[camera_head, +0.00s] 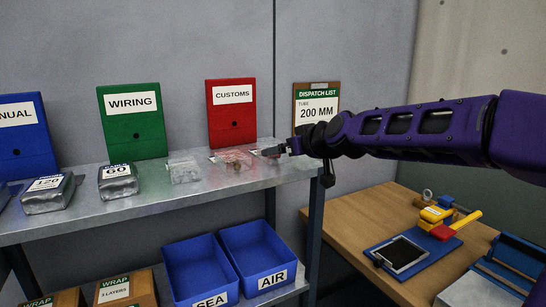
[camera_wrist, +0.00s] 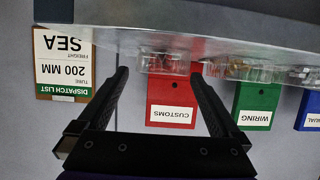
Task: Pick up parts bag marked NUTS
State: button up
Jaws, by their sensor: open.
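Several small clear parts bags lie on the metal shelf. One clear bag (camera_head: 184,168) is at the left, one with reddish contents (camera_head: 235,158) is in the middle, and one (camera_head: 267,148) is at the right, partly hidden by my gripper. No NUTS marking is readable on any of them. My gripper (camera_head: 272,151) is open at the shelf's right end, beside the rightmost bag. In the upside-down wrist view, a bag (camera_wrist: 165,61) shows beyond and between the open fingers. I cannot tell whether the fingers touch it.
The shelf (camera_head: 150,207) also carries green WIRING (camera_head: 132,122) and red CUSTOMS (camera_head: 231,112) folders, and silver packs (camera_head: 118,181) at left. A dispatch list (camera_head: 316,107) hangs behind my gripper. Blue SEA (camera_head: 199,272) and AIR (camera_head: 258,255) bins sit below. A wooden table (camera_head: 350,222) stands right.

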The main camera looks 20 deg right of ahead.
jog(key=shift+w+a+f, duration=0.1)
jog(key=shift+w+a, duration=0.15)
jog(key=shift+w, duration=0.35)
jog(key=shift+w+a+f, duration=0.15)
jog(key=shift+w+a, duration=0.05)
jog(key=shift+w, duration=0.4)
jog(key=shift+w+a+f, duration=0.1)
jog(key=shift+w+a, duration=0.15)
jog(key=shift+w, duration=0.35)
jog(key=shift+b+x, duration=0.3)
jog(key=shift+x, duration=0.65)
jog(key=shift+d, duration=0.15)
jog(key=c, duration=1.3)
